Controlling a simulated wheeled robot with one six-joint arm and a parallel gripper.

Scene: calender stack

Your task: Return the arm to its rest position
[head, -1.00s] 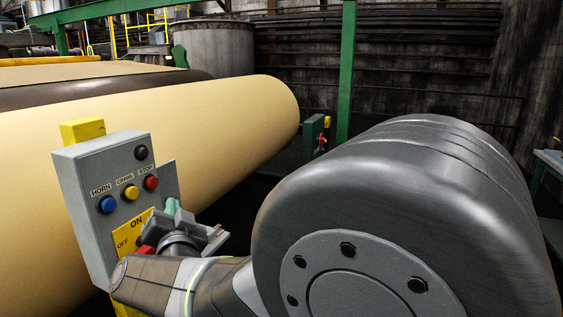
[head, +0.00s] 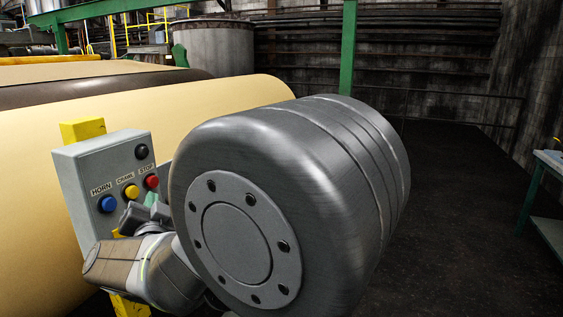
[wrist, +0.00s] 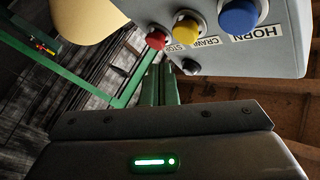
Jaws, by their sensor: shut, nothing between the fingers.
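My gripper (head: 151,199) is in front of the lower right part of the grey control box (head: 80,162) in the head view, partly hidden by my arm. In the wrist view its two green fingers (wrist: 160,84) are together with nothing between them. The box carries a blue HORN button (head: 107,203), a yellow CRAWL button (head: 131,191), a red STOP button (head: 152,181) and a black knob (head: 141,151). In the wrist view the box appears upside down above the fingers. My arm covers the box's lower front in the head view.
Large tan rolls (head: 230,110) lie behind the box, with a dark roll (head: 110,90) between them. A green post (head: 347,50) stands behind my arm. A green-legged table (head: 550,180) is at the right edge. The dark floor (head: 455,230) between is open.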

